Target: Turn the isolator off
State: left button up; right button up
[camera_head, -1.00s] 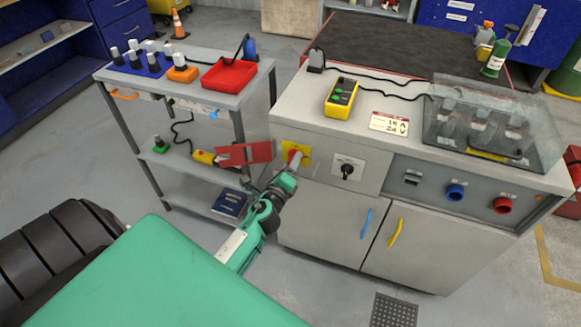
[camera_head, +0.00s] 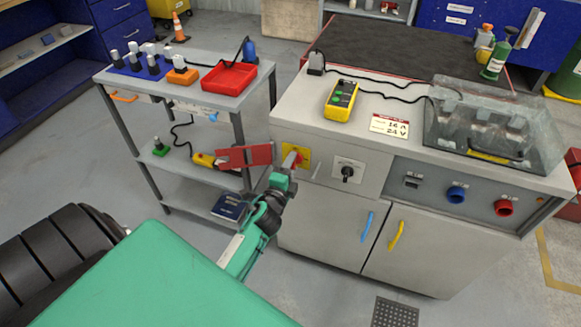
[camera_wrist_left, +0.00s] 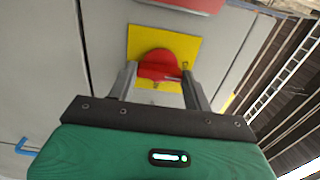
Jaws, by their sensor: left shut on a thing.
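The isolator is a red rotary handle on a yellow plate (camera_head: 301,150) on the left end of the grey cabinet's front. The gripper covers part of the handle in the head view. My right gripper is not in view.
A red plate (camera_head: 245,155) sticks out beside the isolator's left edge. A black rotary switch (camera_head: 347,172) is just to its right. A grey shelf trolley with a red tray (camera_head: 229,77) stands at left. Blue (camera_head: 367,223) and yellow (camera_head: 396,234) door handles are lower right.

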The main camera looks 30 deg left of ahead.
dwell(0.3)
pick_arm(q)
jog(key=o, duration=1)
jog(key=b+v, duration=0.1)
jog(key=v, duration=1.3)
jog(key=shift+w+d, duration=0.1)
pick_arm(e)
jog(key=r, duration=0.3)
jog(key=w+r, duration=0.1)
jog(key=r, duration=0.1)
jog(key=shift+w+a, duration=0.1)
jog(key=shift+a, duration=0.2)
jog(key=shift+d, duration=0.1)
